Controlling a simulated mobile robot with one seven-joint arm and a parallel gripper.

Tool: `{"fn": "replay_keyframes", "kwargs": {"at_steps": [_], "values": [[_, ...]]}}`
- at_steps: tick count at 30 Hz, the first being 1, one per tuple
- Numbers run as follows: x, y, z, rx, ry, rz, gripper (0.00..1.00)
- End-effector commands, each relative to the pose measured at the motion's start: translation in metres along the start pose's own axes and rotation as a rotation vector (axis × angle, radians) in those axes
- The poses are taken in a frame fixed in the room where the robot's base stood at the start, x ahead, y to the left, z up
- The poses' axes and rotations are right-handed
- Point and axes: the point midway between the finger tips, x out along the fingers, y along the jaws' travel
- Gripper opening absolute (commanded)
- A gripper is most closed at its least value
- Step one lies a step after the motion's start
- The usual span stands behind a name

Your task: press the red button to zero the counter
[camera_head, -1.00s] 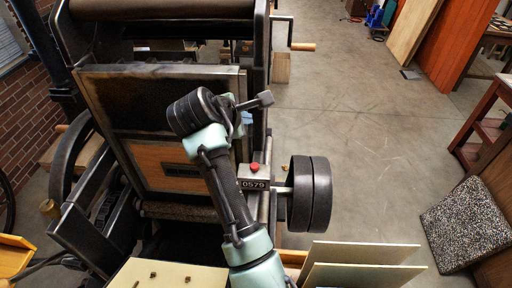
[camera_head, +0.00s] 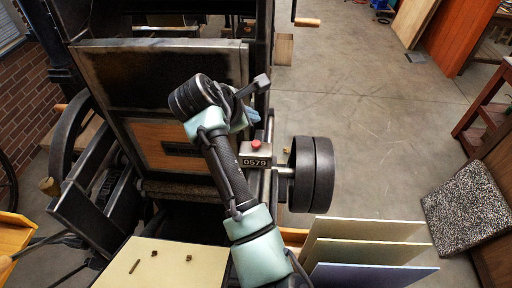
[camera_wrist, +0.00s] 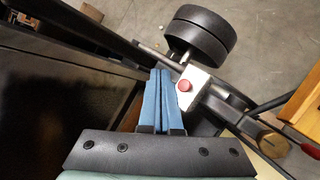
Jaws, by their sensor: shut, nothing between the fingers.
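The counter (camera_head: 256,161) is a small pale metal box on the press's right rail, and its window reads 0579. The red button (camera_head: 256,144) stands up from its top. In the wrist view the red button (camera_wrist: 184,86) sits on the counter's pale plate (camera_wrist: 196,76), just right of my fingertips. My gripper (camera_wrist: 160,72) has blue fingers held together with nothing between them. In the head view my gripper (camera_head: 252,116) is partly hidden behind my wrist, above and close to the button. I see no contact between fingers and button.
A double black roller (camera_head: 311,174) sits right of the counter on a shaft. The press's dark framed panel (camera_head: 160,80) is to the left. Upright boards (camera_head: 365,250) and a cream table (camera_head: 175,262) are in front.

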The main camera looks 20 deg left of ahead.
Motion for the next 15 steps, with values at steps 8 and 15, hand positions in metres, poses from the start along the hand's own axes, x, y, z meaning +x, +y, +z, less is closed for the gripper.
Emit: {"fn": "replay_keyframes", "kwargs": {"at_steps": [8,15], "values": [[0.030,-0.022,-0.021,0.000,0.000,-0.001,0.00],[0.041,-0.030,-0.030,0.000,-0.001,0.000,0.00]]}}
